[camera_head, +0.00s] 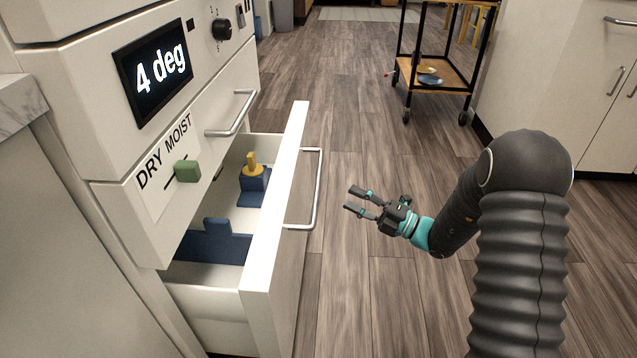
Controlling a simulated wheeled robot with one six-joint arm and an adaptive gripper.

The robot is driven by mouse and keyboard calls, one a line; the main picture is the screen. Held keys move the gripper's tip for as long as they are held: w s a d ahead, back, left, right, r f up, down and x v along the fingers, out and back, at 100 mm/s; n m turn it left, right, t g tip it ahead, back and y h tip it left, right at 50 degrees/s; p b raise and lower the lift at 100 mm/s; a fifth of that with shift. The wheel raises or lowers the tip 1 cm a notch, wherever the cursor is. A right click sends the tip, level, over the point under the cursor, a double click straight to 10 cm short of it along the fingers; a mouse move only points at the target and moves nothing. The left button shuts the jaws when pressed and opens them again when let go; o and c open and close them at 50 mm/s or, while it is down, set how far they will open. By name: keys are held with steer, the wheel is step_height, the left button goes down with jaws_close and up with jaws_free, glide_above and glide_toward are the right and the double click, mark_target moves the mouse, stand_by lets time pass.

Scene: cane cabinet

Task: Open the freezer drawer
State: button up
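The freezer drawer (273,235) at the bottom of the white appliance is pulled out, with its inside visible from above. Its silver bar handle (318,190) is on the outer front face, on the right. Inside are a blue divider (212,243) and a blue block with a yellow top (253,180). My gripper (349,200) is to the right of the handle, apart from it, with its fingers spread and nothing between them.
Above it is a closed smaller drawer with a silver handle (232,113), a green slider (187,170) and a display (153,70) reading "4 deg". A wheeled cart (436,75) stands at the back. White cabinets (570,80) are at right. Wood floor around my gripper is clear.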

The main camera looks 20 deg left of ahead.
mark_target(318, 179)
steer(key=x, duration=1)
steer(key=shift+w+a+r+b, duration=0.1)
steer(key=shift+a+b, duration=0.3)
jaws_close()
